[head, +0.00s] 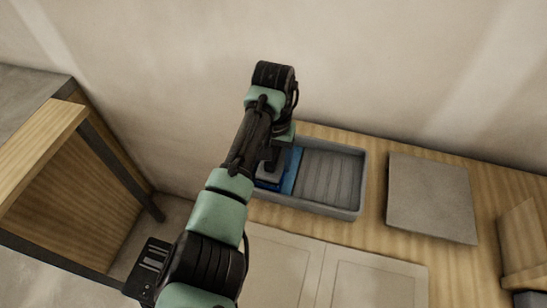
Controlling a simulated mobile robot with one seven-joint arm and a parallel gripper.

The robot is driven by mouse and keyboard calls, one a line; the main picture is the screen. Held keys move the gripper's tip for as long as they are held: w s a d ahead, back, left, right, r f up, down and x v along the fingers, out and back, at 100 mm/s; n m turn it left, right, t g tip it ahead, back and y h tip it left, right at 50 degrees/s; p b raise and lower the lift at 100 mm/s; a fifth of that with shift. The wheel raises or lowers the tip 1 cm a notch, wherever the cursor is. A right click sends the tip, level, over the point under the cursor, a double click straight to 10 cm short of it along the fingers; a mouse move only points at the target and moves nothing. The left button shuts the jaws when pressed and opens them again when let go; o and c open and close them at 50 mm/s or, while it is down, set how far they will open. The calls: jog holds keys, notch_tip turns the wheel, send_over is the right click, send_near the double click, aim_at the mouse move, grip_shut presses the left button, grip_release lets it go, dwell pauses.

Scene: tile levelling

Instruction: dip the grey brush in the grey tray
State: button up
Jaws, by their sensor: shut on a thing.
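The grey tray (352,208) sits on the wooden counter in the head view. Its right part is a ribbed slope, and its left part shows a blue area. My gripper (271,160) is over the left end of the tray, mostly hidden by my own arm. It is shut on what looks like the grey brush (267,177), a small grey block seen against the blue. The brush is low, at or just above the blue area; I cannot tell whether it touches.
A flat grey square tile (431,197) lies on the counter right of the tray. A wooden block-like object (524,240) is at the right edge. A wooden shelf unit (75,190) stands at the left. The wall (400,70) runs behind the counter.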

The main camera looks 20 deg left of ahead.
jog(key=shift+r+p, duration=6.2)
jog(key=shift+r, duration=0.2)
